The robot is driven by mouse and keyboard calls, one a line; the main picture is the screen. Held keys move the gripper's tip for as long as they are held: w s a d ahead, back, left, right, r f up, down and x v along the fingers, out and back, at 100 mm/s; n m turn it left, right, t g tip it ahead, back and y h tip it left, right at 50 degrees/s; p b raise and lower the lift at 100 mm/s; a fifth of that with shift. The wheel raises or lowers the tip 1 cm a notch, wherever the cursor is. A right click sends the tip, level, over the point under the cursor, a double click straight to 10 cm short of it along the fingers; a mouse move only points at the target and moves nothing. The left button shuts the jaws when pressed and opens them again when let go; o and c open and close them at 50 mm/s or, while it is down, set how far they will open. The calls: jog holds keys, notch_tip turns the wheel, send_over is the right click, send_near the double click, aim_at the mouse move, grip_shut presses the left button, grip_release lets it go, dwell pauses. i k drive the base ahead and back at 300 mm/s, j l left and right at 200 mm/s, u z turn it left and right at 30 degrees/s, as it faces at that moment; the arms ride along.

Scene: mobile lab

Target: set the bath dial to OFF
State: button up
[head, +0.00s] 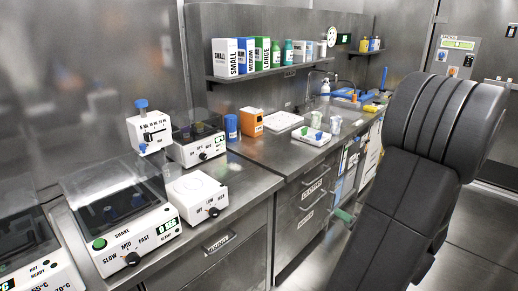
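No device carries a readable bath label, so I cannot tell for sure which one is the bath. A white lidded unit (180,153) stands on the left bench against the wall, with a black dial (203,156) on its front; the small marks around it are too small to read. Another white lidded unit (42,276), cut off at the lower left corner, shows "HOT", "READY", "55°C" and "70°C"; its dial is not clearly in view. My arm fills the right side of the picture, and my gripper is out of view.
The shaker (151,225) has a SLOW-MID-FAST dial (132,259). A white LOW-HIGH unit (190,190) stands beside it. A pipette stand (147,138), blue tub (231,127) and orange box (250,122) are near the wall. Floor (310,268) shows bare between bench and arm.

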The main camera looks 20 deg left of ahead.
aim_at(203, 156)
jog(key=i+z, duration=0.3)
jog(key=i, duration=0.3)
jog(key=i+u, duration=0.15)
jog(key=u, duration=0.25)
jog(key=i+u, duration=0.1)
jog(key=u, duration=0.25)
jog(key=i+u, duration=0.15)
jog(key=u, duration=0.25)
jog(key=i+j+u, duration=0.1)
jog(key=u, duration=0.2)
jog(key=i+j+u, duration=0.1)
jog(key=u, duration=0.2)
jog(key=i, duration=0.1)
